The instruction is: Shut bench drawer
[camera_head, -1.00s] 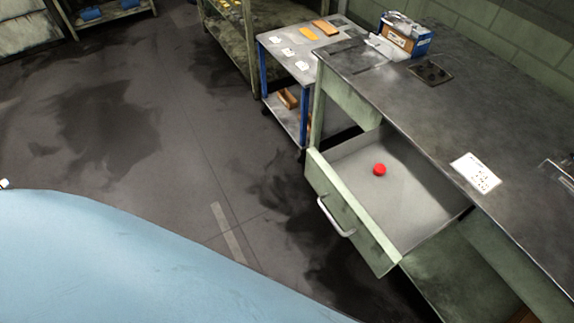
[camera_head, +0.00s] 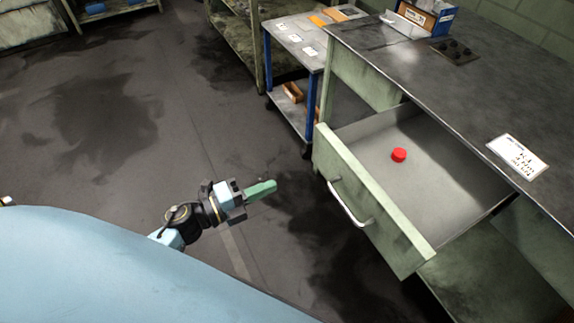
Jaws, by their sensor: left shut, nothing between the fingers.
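The bench drawer (camera_head: 372,200) is pulled well out of the grey-topped bench (camera_head: 455,85). Its pale green front faces left and carries a metal bar handle (camera_head: 347,205). A red round object (camera_head: 399,155) lies inside on the drawer floor. My left gripper (camera_head: 262,190), with green fingers, is shut and empty. In the picture it is left of the drawer front, with a gap between its fingertips and the handle. My right gripper is not in view.
A blue-legged cart (camera_head: 300,50) with cards on top stands beyond the bench. A box (camera_head: 427,17) and a white paper sheet (camera_head: 517,156) lie on the bench top. The floor (camera_head: 150,130) to the left is open.

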